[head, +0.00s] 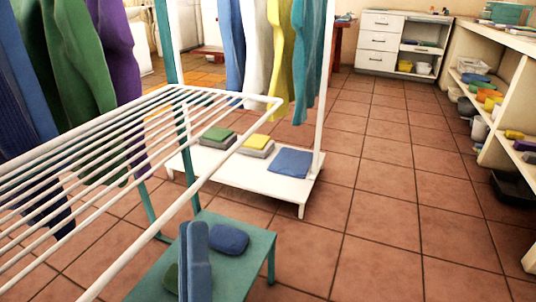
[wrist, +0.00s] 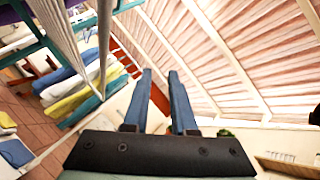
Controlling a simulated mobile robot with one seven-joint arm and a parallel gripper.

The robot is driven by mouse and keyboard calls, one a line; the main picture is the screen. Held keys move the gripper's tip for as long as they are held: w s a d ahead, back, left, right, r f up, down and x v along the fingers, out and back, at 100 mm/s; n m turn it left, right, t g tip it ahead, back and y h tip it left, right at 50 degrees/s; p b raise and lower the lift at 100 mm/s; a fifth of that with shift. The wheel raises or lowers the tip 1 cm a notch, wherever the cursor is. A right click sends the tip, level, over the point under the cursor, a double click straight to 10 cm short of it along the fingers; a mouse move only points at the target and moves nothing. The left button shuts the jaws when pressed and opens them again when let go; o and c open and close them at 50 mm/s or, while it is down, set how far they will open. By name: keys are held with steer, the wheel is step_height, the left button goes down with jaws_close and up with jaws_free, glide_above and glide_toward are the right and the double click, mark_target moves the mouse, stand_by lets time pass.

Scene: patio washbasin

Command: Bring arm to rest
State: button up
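My gripper (wrist: 160,76) has two blue fingers that stand apart with nothing between them in the wrist view. Between and beyond the fingers are a wall and the slatted ceiling. In the head view my gripper (head: 191,226) shows at the bottom, fingers pointing up, in front of the teal bench (head: 150,275). A folded dark blue cloth (head: 229,239) lies on this bench just right of the fingers, and a green item (head: 170,277) shows partly behind them. The rest of my arm is out of the head view.
A white drying rack (head: 235,150) reaches across the left, close to my gripper. Behind it, clothes hang above a low white shelf (head: 255,182) with folded cloths. Shelving (head: 490,110) stands at right, and a white drawer cabinet (head: 383,40) at the back. The tiled floor (head: 385,220) is clear.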

steer(key=w+d+r+n+h+p, duration=0.1)
steer(key=d+r+n+p, duration=0.15)
steer(key=r+n, duration=0.75)
steer(key=w+d+r+n+h+p, duration=0.1)
steer(key=d+r+n+p, duration=0.3)
steer(key=r, duration=0.9)
steer(key=w+d+r+n+h+p, duration=0.1)
steer(key=r+n+p, duration=0.1)
steer(key=r+n, duration=0.85)
step_height(320, 180, up, 38)
steer(key=m+p, duration=0.2)
steer(key=p, duration=3.5)
steer(key=shift+a+f+t+y, duration=0.15)
steer(key=shift+a+t+y, duration=0.15)
steer(key=shift+a, duration=0.05)
steer(key=shift+s+a, duration=0.1)
